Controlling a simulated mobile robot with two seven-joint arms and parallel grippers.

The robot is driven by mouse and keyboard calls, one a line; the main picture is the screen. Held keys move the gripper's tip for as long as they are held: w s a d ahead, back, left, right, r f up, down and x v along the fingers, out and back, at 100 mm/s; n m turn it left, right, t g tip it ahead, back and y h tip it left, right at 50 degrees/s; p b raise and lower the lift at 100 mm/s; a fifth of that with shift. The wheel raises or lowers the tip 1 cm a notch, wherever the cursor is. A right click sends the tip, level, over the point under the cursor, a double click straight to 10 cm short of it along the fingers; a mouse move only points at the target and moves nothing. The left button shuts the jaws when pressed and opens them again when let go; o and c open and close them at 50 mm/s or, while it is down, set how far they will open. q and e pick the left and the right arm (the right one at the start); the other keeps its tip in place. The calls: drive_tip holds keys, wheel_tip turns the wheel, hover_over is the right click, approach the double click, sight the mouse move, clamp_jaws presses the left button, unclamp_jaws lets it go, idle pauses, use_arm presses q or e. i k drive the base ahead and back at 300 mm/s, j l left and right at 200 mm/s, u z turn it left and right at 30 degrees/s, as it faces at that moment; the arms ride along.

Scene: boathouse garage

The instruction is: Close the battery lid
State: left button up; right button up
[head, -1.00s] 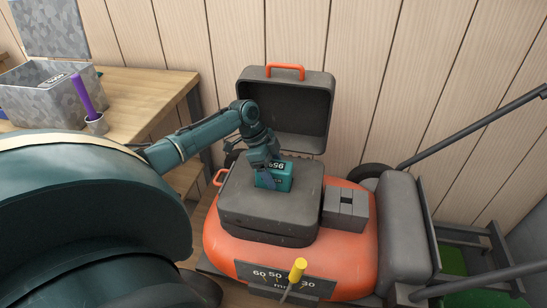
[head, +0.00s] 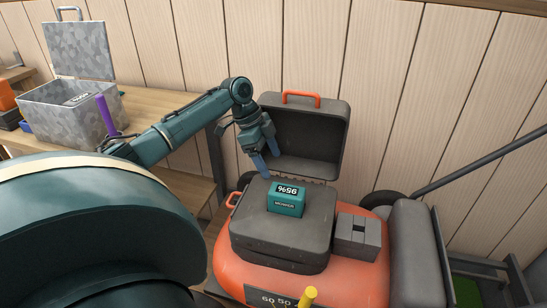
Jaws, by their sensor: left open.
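The battery lid (head: 317,129) is a dark grey cover with an orange handle, standing open at the back of the orange mower (head: 238,277). In front of it is the grey battery housing (head: 262,232). A teal battery (head: 286,203) with a 95% label, upside down in the picture, sits in the top of the housing. My left gripper (head: 268,168) is open and empty. Its fingers point down, above and behind the battery to the left, in front of the open lid in the picture. My right gripper is not in view.
A wooden bench (head: 168,102) stands at the left with an open galvanized metal box (head: 52,118) and a purple-handled tool (head: 105,116). A small grey block (head: 358,236) sits right of the housing. A yellow knob (head: 308,296) is at the front.

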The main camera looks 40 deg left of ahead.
sight(310, 136)
drive_tip(key=k, duration=1)
